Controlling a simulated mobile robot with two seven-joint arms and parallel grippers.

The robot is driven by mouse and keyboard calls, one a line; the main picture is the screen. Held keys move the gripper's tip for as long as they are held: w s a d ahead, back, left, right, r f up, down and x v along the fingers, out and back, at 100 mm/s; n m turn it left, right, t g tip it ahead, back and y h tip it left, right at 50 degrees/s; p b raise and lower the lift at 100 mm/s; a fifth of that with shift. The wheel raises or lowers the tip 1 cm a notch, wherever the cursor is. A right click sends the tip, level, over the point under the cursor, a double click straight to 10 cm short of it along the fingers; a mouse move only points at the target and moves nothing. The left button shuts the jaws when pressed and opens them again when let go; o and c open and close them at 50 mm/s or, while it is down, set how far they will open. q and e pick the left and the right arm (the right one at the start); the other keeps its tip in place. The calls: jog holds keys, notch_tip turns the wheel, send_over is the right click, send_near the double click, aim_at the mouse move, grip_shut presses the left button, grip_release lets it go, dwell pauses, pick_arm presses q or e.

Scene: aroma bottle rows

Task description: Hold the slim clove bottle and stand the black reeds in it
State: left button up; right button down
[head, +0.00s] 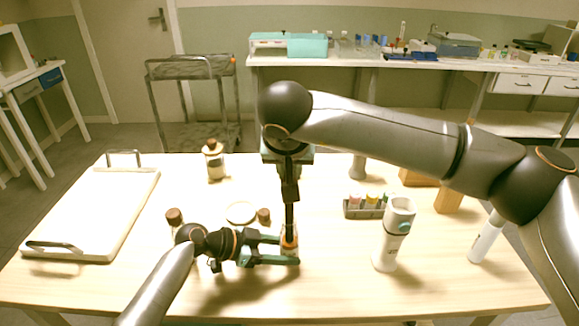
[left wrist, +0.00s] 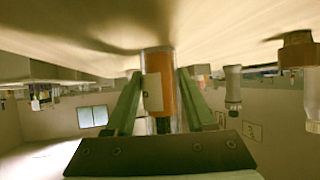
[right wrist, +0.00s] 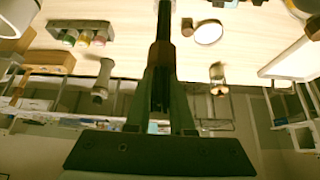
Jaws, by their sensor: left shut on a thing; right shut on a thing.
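The slim clove bottle (head: 289,237), with an orange and white label, stands upright near the middle of the table. My left gripper (head: 291,251) is shut around it from the left; the left wrist view shows the bottle (left wrist: 158,85) between both fingers. My right gripper (right wrist: 164,95) is shut on the black reeds (right wrist: 163,30). In the head view the black reeds (head: 290,212) hang upright directly above the bottle, their lower end at its mouth. I cannot tell how far the tips are inside the neck.
A brown-capped bottle (head: 174,217), a round pale dish (head: 241,212) and a small brown stopper (head: 263,215) lie near my left gripper. A vial rack (head: 352,212) and a white dispenser (head: 388,245) stand right. A white tray (head: 95,215) is far left; a corked bottle (head: 214,163) stands behind.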

jog(key=shift+f, duration=3)
jog(key=c, duration=0.7)
grip_release()
jog(key=shift+r, duration=0.1)
jog(key=v, duration=1.2)
jog(key=shift+d, duration=0.1)
pick_arm(q)
jog(key=o, duration=1.1)
jog(key=shift+c, duration=0.2)
